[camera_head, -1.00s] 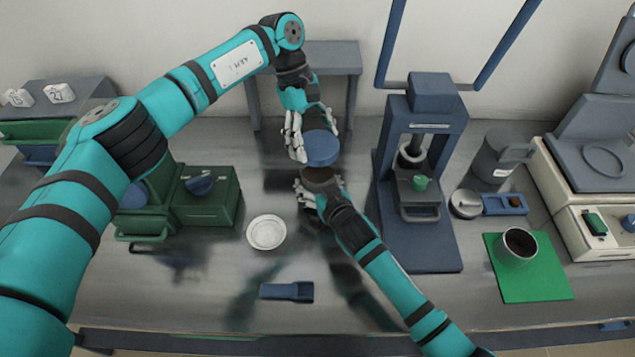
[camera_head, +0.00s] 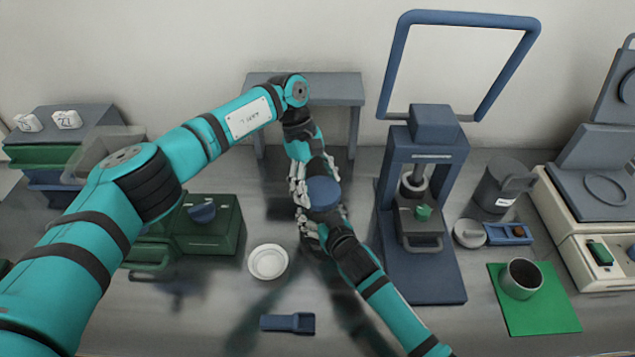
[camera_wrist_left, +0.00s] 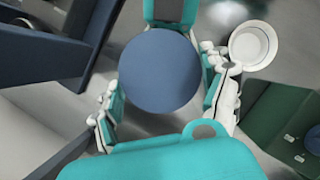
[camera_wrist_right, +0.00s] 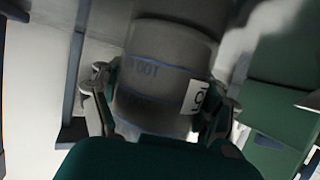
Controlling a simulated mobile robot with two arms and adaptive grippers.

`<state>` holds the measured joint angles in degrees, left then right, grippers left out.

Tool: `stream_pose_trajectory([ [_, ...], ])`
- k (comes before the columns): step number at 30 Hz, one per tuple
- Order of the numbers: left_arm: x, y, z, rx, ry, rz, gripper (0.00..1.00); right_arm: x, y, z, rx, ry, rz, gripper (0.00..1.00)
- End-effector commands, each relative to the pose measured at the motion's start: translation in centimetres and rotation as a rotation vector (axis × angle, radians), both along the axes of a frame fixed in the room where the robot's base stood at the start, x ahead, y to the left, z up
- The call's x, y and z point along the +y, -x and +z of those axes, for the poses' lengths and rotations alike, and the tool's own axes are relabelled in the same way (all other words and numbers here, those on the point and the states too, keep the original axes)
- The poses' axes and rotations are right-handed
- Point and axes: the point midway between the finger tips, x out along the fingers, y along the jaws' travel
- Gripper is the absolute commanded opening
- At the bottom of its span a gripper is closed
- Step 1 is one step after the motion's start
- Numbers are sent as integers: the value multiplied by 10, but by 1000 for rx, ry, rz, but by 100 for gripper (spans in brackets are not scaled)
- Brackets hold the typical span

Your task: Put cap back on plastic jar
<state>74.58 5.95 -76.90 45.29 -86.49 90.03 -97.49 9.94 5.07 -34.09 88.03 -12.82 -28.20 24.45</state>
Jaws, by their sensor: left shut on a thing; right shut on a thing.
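The round blue cap (camera_head: 323,192) is held level by my left gripper (camera_head: 317,180), whose fingers are closed around its sides. In the left wrist view the cap (camera_wrist_left: 160,72) fills the space between the fingers. My right gripper (camera_head: 322,222) is just below, shut on the plastic jar. The jar is hidden under the cap in the head view. In the right wrist view the translucent grey jar (camera_wrist_right: 165,75) stands between the fingers, with markings and a white label. The cap is right over the jar's mouth; I cannot tell whether they touch.
A white dish (camera_head: 268,262) and a blue scoop-like tool (camera_head: 288,323) lie on the table in front. A green box (camera_head: 207,230) is left of my grippers. A blue press (camera_head: 425,270) stands close on the right. A grey stand (camera_head: 350,90) is behind.

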Motion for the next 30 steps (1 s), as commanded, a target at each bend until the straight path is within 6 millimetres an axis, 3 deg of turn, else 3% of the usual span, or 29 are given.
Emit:
stream_pose_trajectory([
  [8,0,0,-15,3,-1,1,64,1,1,-1,3,-1,0,16],
  [30,0,0,-19,1,-1,0,64,1,1,-1,3,-2,1,16],
])
